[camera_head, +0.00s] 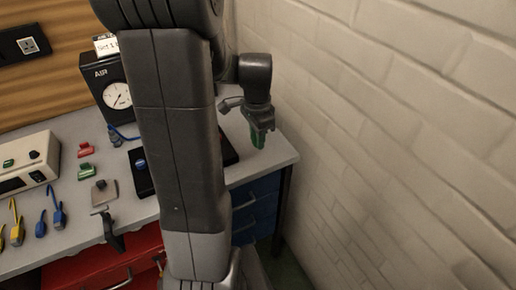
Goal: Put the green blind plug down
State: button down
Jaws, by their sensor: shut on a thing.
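My gripper (259,124) is at the right end of the workbench, pointing down. It is shut on the green blind plug (258,138), which shows as a small green piece below the jaws. The plug appears over the bench top near its right edge. I cannot tell whether it touches the surface. My arm hides much of the bench's middle.
The grey bench top (274,156) has some clear room around the plug. A black air gauge box (116,93), a beige instrument (28,163), a red piece (85,149) and a green piece (86,170) stand to the left. A white brick wall (390,140) rises close on the right.

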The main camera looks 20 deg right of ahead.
aim_at(257, 158)
notch_tip(257, 158, down, 4)
jog(key=shift+f, duration=0.25)
jog(key=shift+f+b, duration=0.45)
jog(key=shift+f, duration=0.15)
jog(key=c, duration=1.1)
grip_release()
